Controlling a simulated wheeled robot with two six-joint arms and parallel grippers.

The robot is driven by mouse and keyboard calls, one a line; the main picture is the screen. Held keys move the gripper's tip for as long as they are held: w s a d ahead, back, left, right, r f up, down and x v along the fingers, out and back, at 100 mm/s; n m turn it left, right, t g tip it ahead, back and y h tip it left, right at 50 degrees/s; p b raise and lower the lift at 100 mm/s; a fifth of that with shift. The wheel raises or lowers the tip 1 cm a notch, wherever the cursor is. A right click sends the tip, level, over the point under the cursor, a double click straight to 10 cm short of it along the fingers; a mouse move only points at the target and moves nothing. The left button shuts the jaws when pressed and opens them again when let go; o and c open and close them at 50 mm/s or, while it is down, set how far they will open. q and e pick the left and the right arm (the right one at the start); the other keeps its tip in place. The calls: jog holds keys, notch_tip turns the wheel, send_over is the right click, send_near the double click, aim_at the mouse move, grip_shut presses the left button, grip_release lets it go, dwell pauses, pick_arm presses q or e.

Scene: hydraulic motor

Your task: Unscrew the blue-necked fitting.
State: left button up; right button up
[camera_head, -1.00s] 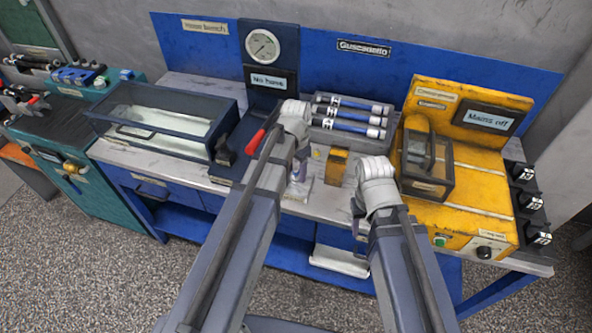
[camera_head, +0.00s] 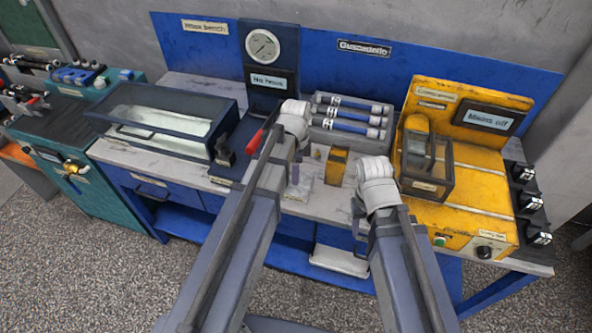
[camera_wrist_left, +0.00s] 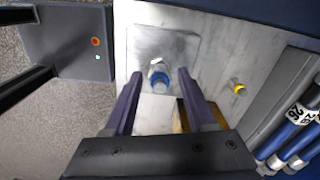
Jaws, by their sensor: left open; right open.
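The blue-necked fitting (camera_wrist_left: 159,79) stands on a pale metal plate (camera_wrist_left: 178,45) in the left wrist view, a blue collar with a metal hex part beside it. My left gripper (camera_wrist_left: 162,88) is open, one finger on each side of the fitting in the picture. I cannot tell whether either finger touches it. In the head view my left gripper (camera_head: 297,172) is over the plate, mostly behind its own arm, and the fitting cannot be made out. My right gripper (camera_head: 358,228) is at the bench's front edge, largely hidden by its wrist; nothing is seen in it.
A yellow-collared fitting (camera_wrist_left: 239,88) stands near the plate. A yellow block (camera_head: 337,167) is right of my left gripper. Blue-and-black tubes (camera_head: 346,118) lie in a grey tray behind. A yellow machine (camera_head: 475,190) fills the right; a clear-lidded tank (camera_head: 160,120) stands left.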

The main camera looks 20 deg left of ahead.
pick_arm(q)
jog(key=m, duration=0.4)
jog(key=shift+m, duration=0.4)
jog(key=m, duration=0.5)
grip_shut()
jog(key=n, duration=0.3)
jog(key=shift+n, duration=1.2)
